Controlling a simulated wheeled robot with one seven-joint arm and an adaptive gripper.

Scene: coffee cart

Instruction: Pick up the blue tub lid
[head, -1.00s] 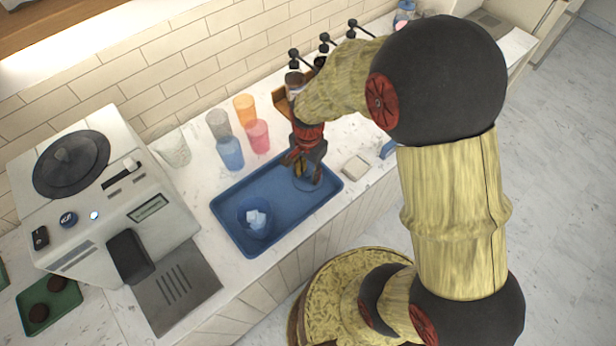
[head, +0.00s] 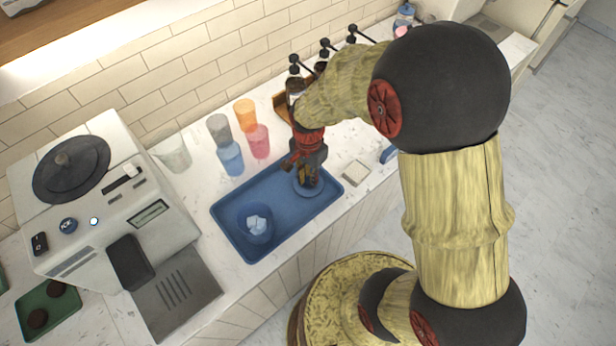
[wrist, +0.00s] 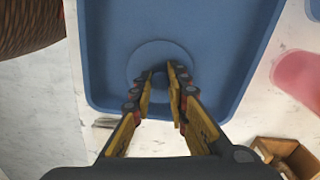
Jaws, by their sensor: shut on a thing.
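The blue tub lid (head: 308,193) is a round disc with a small knob at its centre. It is at the right end of the blue tray (head: 232,246), and also shows in the wrist view (wrist: 140,58). My gripper (head: 308,180) points down over it. In the wrist view my gripper's fingers (wrist: 160,80) are shut on the lid's knob, one on each side. I cannot tell whether the lid touches the tray floor. The blue tub (head: 258,238) with white ice cubes is at the tray's left end, apart from the lid.
Several coloured cups, among them a pink one (head: 258,140) and a blue one (head: 230,160), stand behind the tray. A white machine (head: 110,210) is at the left. A small pale square block (head: 356,172) lies right of the tray. The tray's middle is clear.

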